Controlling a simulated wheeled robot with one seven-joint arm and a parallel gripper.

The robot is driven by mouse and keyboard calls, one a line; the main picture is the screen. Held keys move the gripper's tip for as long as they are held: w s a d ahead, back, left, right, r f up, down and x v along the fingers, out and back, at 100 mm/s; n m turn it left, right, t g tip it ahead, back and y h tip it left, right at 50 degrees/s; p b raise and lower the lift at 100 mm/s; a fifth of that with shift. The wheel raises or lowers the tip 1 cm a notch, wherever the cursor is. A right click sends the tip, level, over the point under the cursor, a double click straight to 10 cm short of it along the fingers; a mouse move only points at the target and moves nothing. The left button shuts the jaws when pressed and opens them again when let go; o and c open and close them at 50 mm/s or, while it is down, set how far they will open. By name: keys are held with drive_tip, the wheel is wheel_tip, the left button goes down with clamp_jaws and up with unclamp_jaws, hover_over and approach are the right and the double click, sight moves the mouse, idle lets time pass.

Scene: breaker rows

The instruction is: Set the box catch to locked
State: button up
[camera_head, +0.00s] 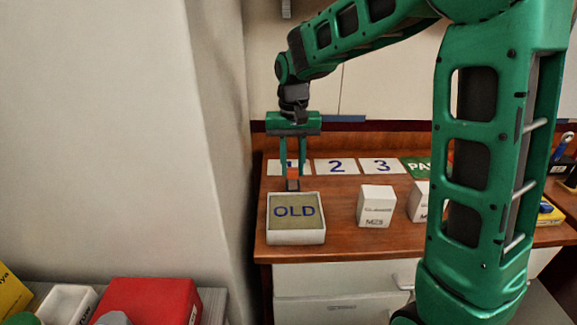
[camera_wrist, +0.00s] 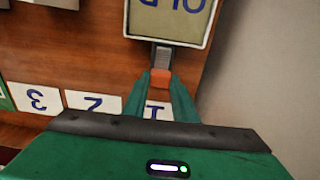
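A white box (camera_head: 297,237) with a tan top marked OLD stands at the front left of the wooden counter; it also shows in the wrist view (camera_wrist: 128,18). At its far side is a small catch (camera_head: 292,184) with a dark grey part and an orange part (camera_wrist: 160,79). I cannot read the catch's setting. My gripper (camera_head: 292,176) points down just behind the box, its fingers apart on either side of the orange part. The fingers also show in the wrist view (camera_wrist: 161,85). Whether they touch the orange part is unclear.
Cards marked 1, 2 (camera_head: 337,167) and 3 (camera_head: 382,166) and a green card (camera_head: 417,167) lie along the back. White blocks (camera_head: 376,206) stand to the right of the box. A wall rises close on the left. My arm hides part of the right side.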

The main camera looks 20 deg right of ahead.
sight(293, 184)
clamp_jaws()
drive_tip(key=shift+s+a, duration=0.3)
drive_tip(key=shift+s, duration=0.45)
drive_tip(key=shift+s+a, duration=0.3)
drive_tip(key=shift+s, duration=0.45)
drive_tip(key=o, duration=0.7)
unclamp_jaws()
drive_tip(key=shift+s, duration=0.1)
drive_tip(key=shift+r, duration=0.25)
wheel_tip(293, 184, up, 10)
drive_tip(key=shift+r, duration=0.15)
drive_tip(key=shift+d, duration=0.1)
